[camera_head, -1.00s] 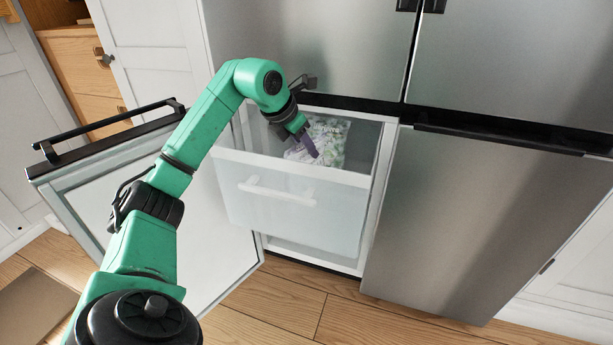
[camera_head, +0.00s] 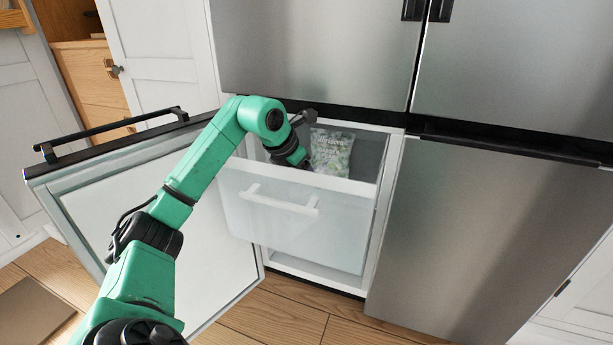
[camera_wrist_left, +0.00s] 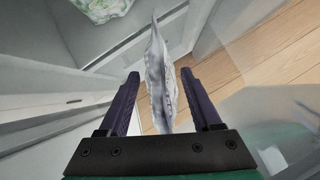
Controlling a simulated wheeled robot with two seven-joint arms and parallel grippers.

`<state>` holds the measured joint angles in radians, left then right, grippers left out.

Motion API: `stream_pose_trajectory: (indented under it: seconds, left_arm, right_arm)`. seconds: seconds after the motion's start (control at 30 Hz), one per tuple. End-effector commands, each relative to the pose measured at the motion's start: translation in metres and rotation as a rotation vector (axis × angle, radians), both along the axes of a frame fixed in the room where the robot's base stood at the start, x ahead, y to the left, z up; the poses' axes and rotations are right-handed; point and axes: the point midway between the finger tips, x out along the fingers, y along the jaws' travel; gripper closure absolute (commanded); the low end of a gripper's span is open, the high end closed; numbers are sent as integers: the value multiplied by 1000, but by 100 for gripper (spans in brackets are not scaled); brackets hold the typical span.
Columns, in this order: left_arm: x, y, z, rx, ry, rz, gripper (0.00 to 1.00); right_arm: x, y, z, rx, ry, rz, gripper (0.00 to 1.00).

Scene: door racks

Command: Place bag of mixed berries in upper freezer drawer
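A pale, silvery crinkled bag (camera_wrist_left: 160,75) is seen edge-on in the left wrist view, between the purple fingers of my left gripper (camera_wrist_left: 160,95). The fingers stand apart with gaps beside the bag. Its print is not readable, so I cannot confirm it is the mixed berries. In the head view my left gripper (camera_head: 302,162) is low in the pulled-out freezer drawer (camera_head: 290,215), its fingertips mostly hidden behind the drawer front. A green-and-white printed bag (camera_head: 331,152) is at the back of the drawer. My right gripper is not in view.
The freezer door (camera_head: 160,215) stands open on the left, beside my left arm. The steel doors above (camera_head: 320,50) and at right (camera_head: 480,230) are shut. The wooden floor (camera_head: 270,315) in front is clear.

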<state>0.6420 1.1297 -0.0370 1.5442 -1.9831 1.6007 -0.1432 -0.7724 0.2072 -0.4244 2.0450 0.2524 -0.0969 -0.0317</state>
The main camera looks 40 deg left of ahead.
Motion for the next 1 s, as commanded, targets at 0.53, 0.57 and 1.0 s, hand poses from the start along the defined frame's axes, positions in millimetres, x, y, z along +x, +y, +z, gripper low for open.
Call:
stream_pose_trajectory:
  seconds: [0.53,0.57,1.0]
  left_arm:
    - [-59,4,95,3,0,2,35]
    - [-61,4,98,2,1,1,35]
    - [-65,3,103,0,0,0,35]
  right_arm:
    - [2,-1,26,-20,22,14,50]
    - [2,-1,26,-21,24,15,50]
    - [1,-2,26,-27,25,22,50]
